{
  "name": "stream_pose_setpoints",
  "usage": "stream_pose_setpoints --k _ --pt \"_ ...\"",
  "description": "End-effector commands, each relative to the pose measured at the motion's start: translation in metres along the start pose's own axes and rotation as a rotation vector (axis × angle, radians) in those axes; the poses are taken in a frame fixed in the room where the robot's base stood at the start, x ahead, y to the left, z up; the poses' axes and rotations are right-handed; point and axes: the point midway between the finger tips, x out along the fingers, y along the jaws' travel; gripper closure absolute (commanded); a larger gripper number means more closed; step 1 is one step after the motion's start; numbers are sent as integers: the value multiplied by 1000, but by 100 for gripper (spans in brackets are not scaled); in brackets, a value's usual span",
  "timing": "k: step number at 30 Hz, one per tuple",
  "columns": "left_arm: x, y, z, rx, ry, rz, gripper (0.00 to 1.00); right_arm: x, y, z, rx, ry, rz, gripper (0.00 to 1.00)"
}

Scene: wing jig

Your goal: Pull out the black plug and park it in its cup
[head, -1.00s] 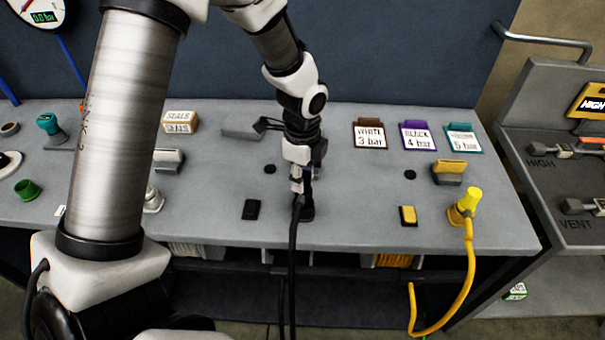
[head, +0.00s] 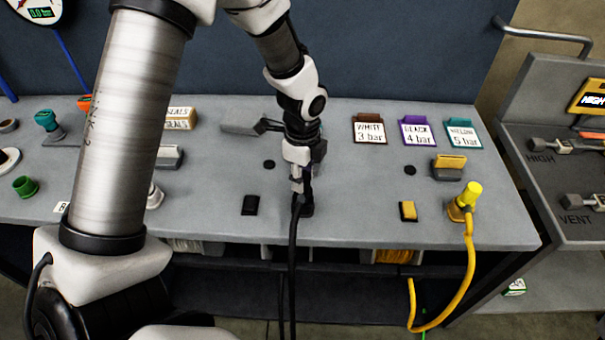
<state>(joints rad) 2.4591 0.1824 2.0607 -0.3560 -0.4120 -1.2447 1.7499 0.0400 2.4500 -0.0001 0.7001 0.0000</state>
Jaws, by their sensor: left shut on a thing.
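My left gripper (head: 301,182) points down over the middle of the grey bench and is shut on the black plug (head: 299,200). The plug is mostly hidden by the gripper. Its black cable (head: 292,265) hangs over the bench's front edge. Under the plug a dark base (head: 307,210) shows on the bench; I cannot tell whether the plug is still fully seated in it. I cannot make out for certain which piece is the black plug's cup. My right gripper is not in view.
A yellow plug (head: 473,194) with a yellow cable stands at the right. A green cup (head: 26,187) is far left.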

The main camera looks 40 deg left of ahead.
Motion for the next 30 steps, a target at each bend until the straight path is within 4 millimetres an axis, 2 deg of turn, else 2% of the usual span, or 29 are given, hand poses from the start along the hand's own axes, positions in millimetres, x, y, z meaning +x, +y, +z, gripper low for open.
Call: stream_pose_setpoints --k 27,28,30 --pt "15 0 0 1 0 -1 100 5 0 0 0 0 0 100" --pt "15 0 0 1 0 -1 56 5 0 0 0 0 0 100" --pt "15 0 0 0 0 -1 37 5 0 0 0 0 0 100"
